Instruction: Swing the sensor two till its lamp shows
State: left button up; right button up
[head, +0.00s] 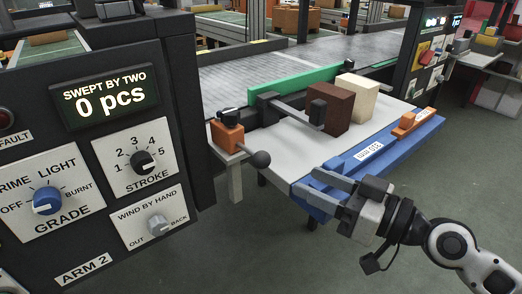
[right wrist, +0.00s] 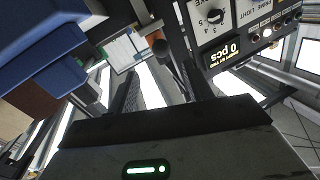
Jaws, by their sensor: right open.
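An orange block with a black cap (head: 228,136), which looks like the sensor, stands on a pale bracket at the table's near left corner. A short arm with a dark ball (head: 260,159) points from it toward the right. No lit lamp shows on the block from here. My right gripper (head: 308,181) is open and empty over the blue rail's near end, right of the ball and apart from it. My left gripper is out of view.
A brown block (head: 330,108) and a cream block (head: 357,97) stand on the white table beside a green fence (head: 290,91). A blue rail (head: 400,143) bears a second orange piece (head: 415,121). The panel display (head: 104,98) reads 0 pcs.

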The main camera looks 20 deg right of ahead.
aim_at(269, 164)
jog(key=p+x, duration=0.4)
jog(key=x, duration=0.6)
jog(key=shift+w+a+r, duration=0.1)
jog(key=shift+w+a, duration=0.1)
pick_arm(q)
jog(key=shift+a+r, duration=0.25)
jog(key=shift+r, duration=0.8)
pick_arm(e)
jog(key=shift+w+a, duration=0.3)
jog(key=shift+w, duration=0.05)
